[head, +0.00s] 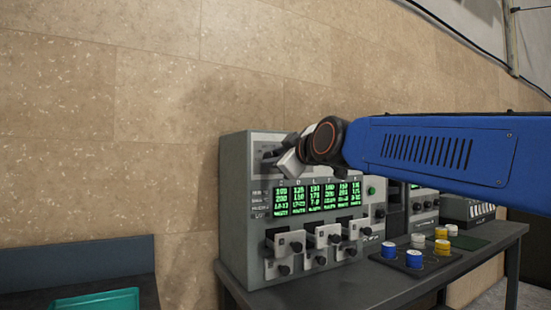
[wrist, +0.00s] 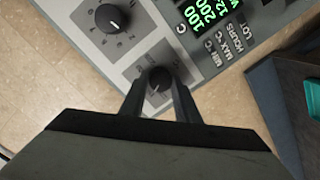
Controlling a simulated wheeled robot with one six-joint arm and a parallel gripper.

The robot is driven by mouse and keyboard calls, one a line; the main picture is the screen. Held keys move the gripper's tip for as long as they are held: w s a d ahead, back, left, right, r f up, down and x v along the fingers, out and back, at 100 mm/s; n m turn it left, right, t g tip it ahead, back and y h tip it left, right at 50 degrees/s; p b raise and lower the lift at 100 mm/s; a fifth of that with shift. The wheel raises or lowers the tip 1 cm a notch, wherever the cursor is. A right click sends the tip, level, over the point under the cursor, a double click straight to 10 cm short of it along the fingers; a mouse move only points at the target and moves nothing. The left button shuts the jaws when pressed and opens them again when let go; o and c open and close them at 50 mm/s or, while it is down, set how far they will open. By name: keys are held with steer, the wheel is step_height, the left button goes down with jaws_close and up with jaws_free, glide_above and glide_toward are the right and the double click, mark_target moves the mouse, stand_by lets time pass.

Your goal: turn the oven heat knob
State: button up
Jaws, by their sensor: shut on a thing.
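The grey oven control panel (head: 236,190) stands on the dark bench, with green displays. In the wrist view, a dark round knob (wrist: 158,82) with a white pointer mark sits on the panel between the two fingers of my gripper (wrist: 160,90). My gripper is shut on this knob. A larger dark knob (wrist: 110,18) with dial marks lies beyond it, apart from the fingers. I cannot read which of the two is labelled for heat. In the head view my gripper (head: 288,160) is at the panel's upper part and hides the knob it holds.
Several small drawer-like modules with black knobs (head: 290,243) stick out below the displays. Blue, yellow and white containers (head: 414,258) stand to the right on the bench (head: 380,280). A teal tray (head: 98,301) lies on another surface at lower left.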

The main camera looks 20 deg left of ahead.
steer(key=shift+f, duration=0.2)
steer(key=o, duration=1)
steer(key=shift+o, duration=0.2)
steer(key=shift+r, duration=0.1)
steer(key=shift+s+d, duration=0.1)
steer(key=shift+d, duration=0.05)
steer(key=v, duration=1.7)
